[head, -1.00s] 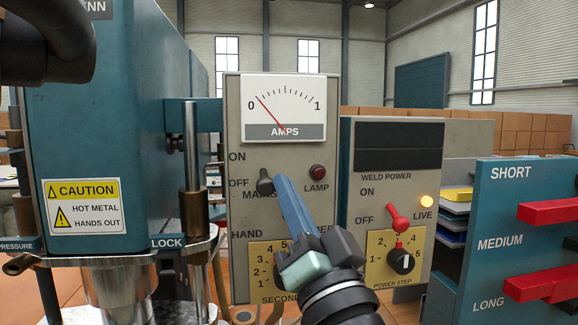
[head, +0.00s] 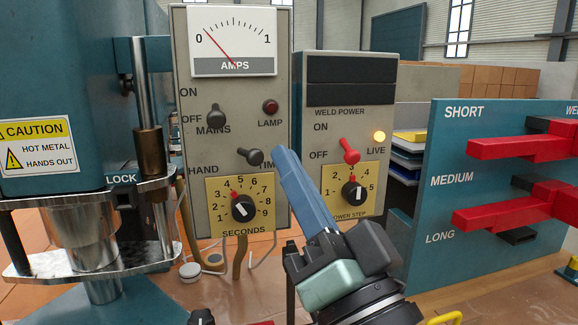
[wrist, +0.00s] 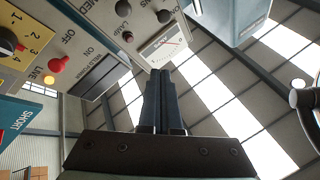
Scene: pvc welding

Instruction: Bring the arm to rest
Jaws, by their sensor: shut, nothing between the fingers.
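My gripper (head: 281,155) is shut and empty, its blue fingers together and pointing up and to the left in the head view. The fingertips overlap the panel edge by the HAND switch, and I cannot tell whether they touch it. In the wrist view my gripper (wrist: 160,72) also shows shut, pointing toward the amps meter (wrist: 163,44). The grey control panel (head: 237,100) carries the mains switch (head: 216,115), an unlit lamp (head: 270,106), a hand switch (head: 250,157) and a seconds dial (head: 243,208).
The weld power box (head: 352,120) has a red switch (head: 349,151), a lit LIVE lamp (head: 379,136) and a power step dial (head: 354,193). The blue press (head: 70,70) stands left.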

